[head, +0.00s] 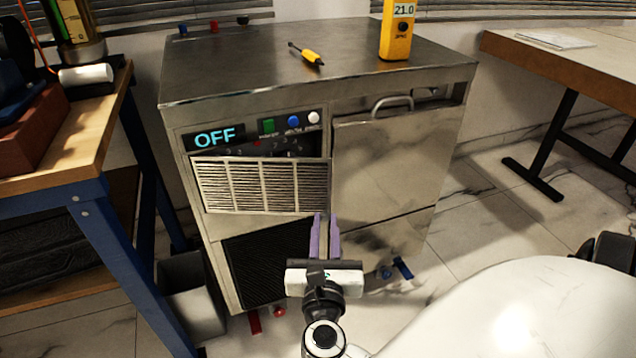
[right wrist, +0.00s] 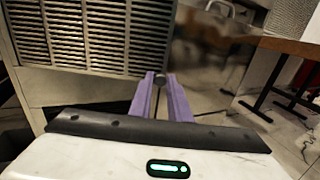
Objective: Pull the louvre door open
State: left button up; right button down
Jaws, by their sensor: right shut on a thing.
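The louvre door (head: 262,186) is a pale metal slatted panel on the left front of the steel cabinet (head: 384,165). A dark gap shows above its top edge, so it seems to stand a little off the cabinet front. Its slats fill the upper left of the right wrist view (right wrist: 95,32). My right gripper (head: 325,222), with purple fingers, is at the door's lower right corner. Its fingertips (right wrist: 161,82) are closed around a small dark knob-like part at the door's edge. The fingers partly hide this part. My left gripper is not in view.
Above the door are an OFF display (head: 215,138) and several buttons. A screwdriver (head: 307,54) and a yellow meter (head: 397,30) are on the cabinet top. A blue-legged workbench (head: 88,215) stands close on the left, a grey bin (head: 190,290) beside it.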

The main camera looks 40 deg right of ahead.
aim_at(326, 172)
jog(key=shift+w, duration=0.1)
jog(key=c, duration=1.7)
grip_release()
jog(key=shift+o, duration=0.2)
jog(key=shift+r, duration=0.1)
